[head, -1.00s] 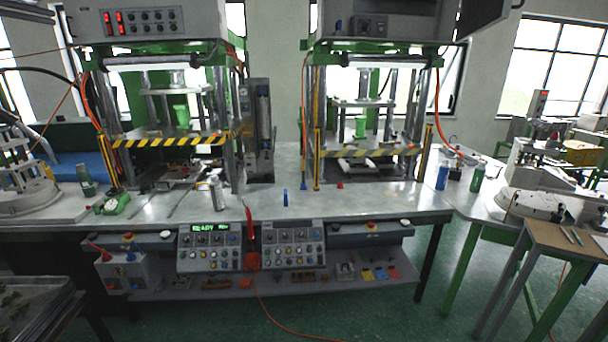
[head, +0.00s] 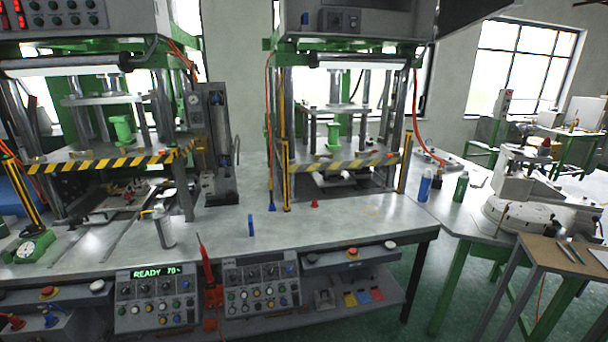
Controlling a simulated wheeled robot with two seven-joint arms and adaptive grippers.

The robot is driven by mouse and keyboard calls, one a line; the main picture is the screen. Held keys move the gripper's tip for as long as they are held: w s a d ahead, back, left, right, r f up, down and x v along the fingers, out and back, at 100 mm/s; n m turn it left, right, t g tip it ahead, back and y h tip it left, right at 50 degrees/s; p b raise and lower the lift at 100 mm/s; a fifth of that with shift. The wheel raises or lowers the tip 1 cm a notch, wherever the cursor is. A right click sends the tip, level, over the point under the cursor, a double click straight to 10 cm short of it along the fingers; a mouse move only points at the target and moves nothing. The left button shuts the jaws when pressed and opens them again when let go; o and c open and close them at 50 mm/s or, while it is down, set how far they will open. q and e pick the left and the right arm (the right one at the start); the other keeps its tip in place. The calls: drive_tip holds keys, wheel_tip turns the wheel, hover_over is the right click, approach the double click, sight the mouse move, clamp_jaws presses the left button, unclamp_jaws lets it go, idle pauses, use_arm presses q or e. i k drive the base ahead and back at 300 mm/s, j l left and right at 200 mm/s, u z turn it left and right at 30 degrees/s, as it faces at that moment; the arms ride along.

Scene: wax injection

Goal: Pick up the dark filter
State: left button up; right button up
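I cannot make out for sure which thing is the dark filter. A tall dark grey unit with a gauge (head: 212,145) stands on the bench between the two presses, but I cannot tell if it is related. Small dark parts lie in the left press, too small to name. Neither of my grippers is in view.
The left press (head: 95,160) and right press (head: 345,160) stand on a grey metal bench (head: 330,228). On it are a spray bottle (head: 163,227), a blue item (head: 250,225) and a red cone (head: 314,203). Control panels (head: 157,299) sit below. A wooden table (head: 570,245) stands right.

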sight(305, 17)
drive_tip(key=i+l, duration=0.25)
drive_tip(key=i, duration=0.2)
drive_tip(key=i+l+u, duration=0.1)
drive_tip(key=i+l, duration=0.15)
drive_tip(key=i, duration=0.15)
drive_tip(key=i+l+u, duration=0.1)
drive_tip(key=l, duration=0.3)
drive_tip(key=i+l+u, duration=0.15)
drive_tip(key=l, duration=0.25)
drive_tip(key=i+l+u, duration=0.1)
drive_tip(key=i+l, duration=0.15)
drive_tip(key=l, duration=0.15)
drive_tip(key=l+u, duration=0.2)
drive_tip(key=l, duration=1.05)
drive_tip(key=i, duration=0.05)
